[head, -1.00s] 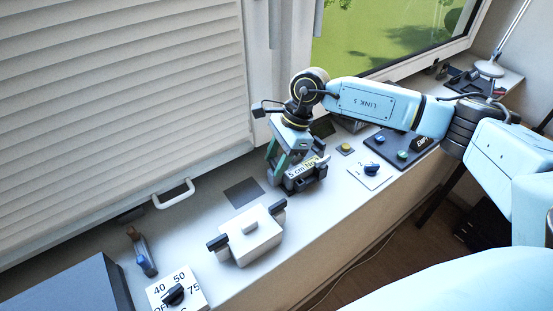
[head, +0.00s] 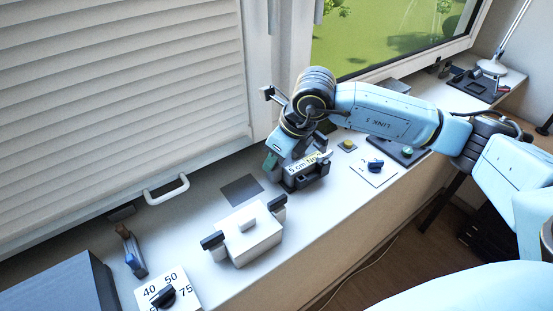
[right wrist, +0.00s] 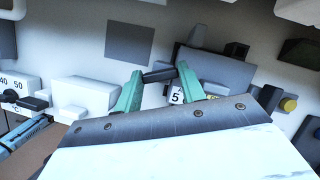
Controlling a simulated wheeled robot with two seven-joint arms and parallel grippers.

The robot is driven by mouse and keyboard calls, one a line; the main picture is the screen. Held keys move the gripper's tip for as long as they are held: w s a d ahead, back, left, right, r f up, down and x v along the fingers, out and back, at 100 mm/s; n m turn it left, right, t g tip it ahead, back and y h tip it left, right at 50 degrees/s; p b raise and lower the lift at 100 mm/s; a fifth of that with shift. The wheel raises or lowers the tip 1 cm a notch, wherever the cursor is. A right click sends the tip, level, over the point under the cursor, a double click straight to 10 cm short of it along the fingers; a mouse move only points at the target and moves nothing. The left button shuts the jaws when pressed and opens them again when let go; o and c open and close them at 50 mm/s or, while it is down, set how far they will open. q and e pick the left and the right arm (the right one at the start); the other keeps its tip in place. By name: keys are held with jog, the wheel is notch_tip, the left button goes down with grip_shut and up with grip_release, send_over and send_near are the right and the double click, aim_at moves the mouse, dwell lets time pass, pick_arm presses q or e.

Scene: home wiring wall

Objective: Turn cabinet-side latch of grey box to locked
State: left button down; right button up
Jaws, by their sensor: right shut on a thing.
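The grey box (head: 306,178) with a "5 cm" label stands on the sill in the head view. My right gripper (head: 281,164) is at its left end, tilted over it and hiding part of it. In the right wrist view, the green fingers of my right gripper (right wrist: 158,77) are shut on a dark latch bar (right wrist: 158,75) at the left side of the grey box (right wrist: 222,72). The latch is mostly hidden in the head view, and I cannot tell its exact angle there. My left gripper is not in view.
A blue knob (head: 375,164) and yellow button (head: 347,145) are to the right.

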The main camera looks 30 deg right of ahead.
jog(key=m+b, duration=0.1)
jog(key=m, duration=0.1)
jog(key=m+h+b, duration=0.1)
jog(key=m, duration=0.1)
jog(key=shift+a+m+t+h+b, duration=0.15)
jog(key=shift+m+t+h+b, duration=0.15)
jog(key=shift+b, duration=0.05)
dwell(0.4)
jog(key=o, duration=1)
jog(key=v, duration=1.3)
jog(key=shift+a+r, duration=0.1)
jog(key=shift+r, duration=0.2)
jog(key=shift+s, duration=0.1)
